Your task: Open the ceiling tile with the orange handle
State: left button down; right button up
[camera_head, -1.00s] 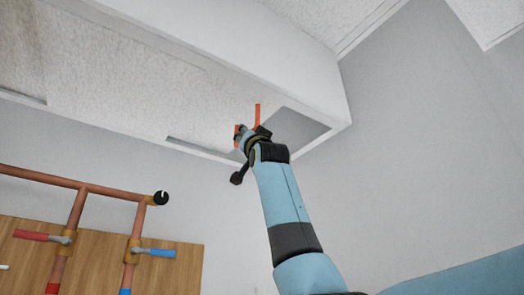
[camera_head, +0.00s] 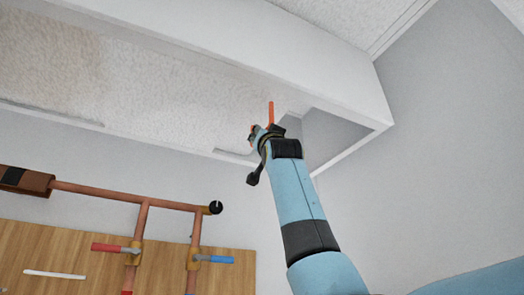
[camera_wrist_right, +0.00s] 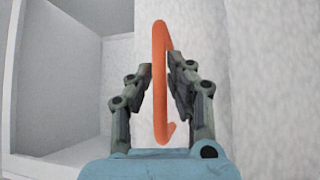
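The orange handle (camera_head: 271,113) hangs from the speckled white ceiling tile (camera_head: 170,85) inside a deep white frame. In the right wrist view the handle (camera_wrist_right: 160,85) is a long orange bar standing between the two fingers of my right gripper (camera_wrist_right: 160,68). The fingers are apart on either side of it, the right one very close to it; contact is not clear. In the head view my right gripper (camera_head: 266,135) is at the handle's lower end, partly hidden by my wrist. A grey opening (camera_head: 335,135) shows right of the tile. My left gripper is not in view.
The white frame (camera_head: 330,85) borders the tile and opening; an empty white recess (camera_wrist_right: 60,95) shows left in the right wrist view. Copper pipes (camera_head: 120,200) with red and blue valve handles stand before a wooden panel (camera_head: 60,260) at lower left.

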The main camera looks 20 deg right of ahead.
jog(key=o, duration=0.3)
jog(key=shift+r, duration=0.1)
jog(key=shift+s, duration=0.1)
jog(key=d+v, duration=0.1)
jog(key=v, duration=1.1)
jog(key=shift+a, duration=0.45)
